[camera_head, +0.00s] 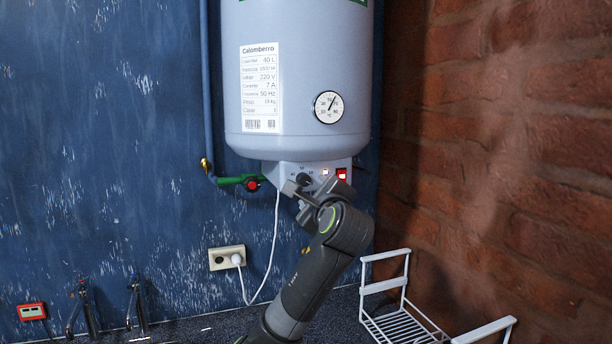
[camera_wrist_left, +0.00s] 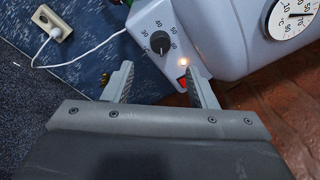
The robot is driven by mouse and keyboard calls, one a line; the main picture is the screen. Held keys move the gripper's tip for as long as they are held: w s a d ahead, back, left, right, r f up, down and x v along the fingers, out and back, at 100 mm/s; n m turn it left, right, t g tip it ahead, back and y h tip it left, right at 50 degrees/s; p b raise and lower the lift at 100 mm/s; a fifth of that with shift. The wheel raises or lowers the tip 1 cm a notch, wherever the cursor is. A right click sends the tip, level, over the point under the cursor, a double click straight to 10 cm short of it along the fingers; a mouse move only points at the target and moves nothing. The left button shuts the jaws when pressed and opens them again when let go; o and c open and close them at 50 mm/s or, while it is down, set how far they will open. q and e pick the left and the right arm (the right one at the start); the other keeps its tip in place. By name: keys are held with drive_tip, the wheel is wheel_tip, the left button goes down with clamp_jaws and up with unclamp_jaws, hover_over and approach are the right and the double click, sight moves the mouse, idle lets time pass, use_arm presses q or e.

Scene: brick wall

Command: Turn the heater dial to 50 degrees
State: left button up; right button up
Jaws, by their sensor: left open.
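The heater (camera_head: 300,80) is a pale grey-blue tank on the wall, with a slanted control panel at its bottom. The dark round heater dial (camera_head: 304,179) sits on that panel, partly behind my gripper. In the left wrist view the dial (camera_wrist_left: 159,42) shows whole, with printed numbers from 30 to 60 around it. I cannot tell its exact setting. My left gripper (camera_head: 308,191) is just in front of and below the panel. In the left wrist view the gripper (camera_wrist_left: 159,76) is open and empty, with the dial beyond and between its fingertips, apart from them. My right gripper is not in view.
A glowing lamp (camera_head: 325,172) and a red switch (camera_head: 341,174) sit right of the dial. A white cable runs down to a wall socket (camera_head: 227,257). A white wire rack (camera_head: 400,325) stands at lower right, by the brick wall (camera_head: 500,150).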

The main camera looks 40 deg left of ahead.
sight(305, 182)
use_arm(q)
drive_tip(key=p+x, duration=0.3)
drive_tip(key=x, duration=0.5)
drive_tip(key=shift+w+a, duration=0.4)
drive_tip(key=shift+a, duration=0.1)
drive_tip(key=c, duration=1)
drive_tip(key=shift+o, duration=0.2)
drive_tip(key=shift+f, duration=0.1)
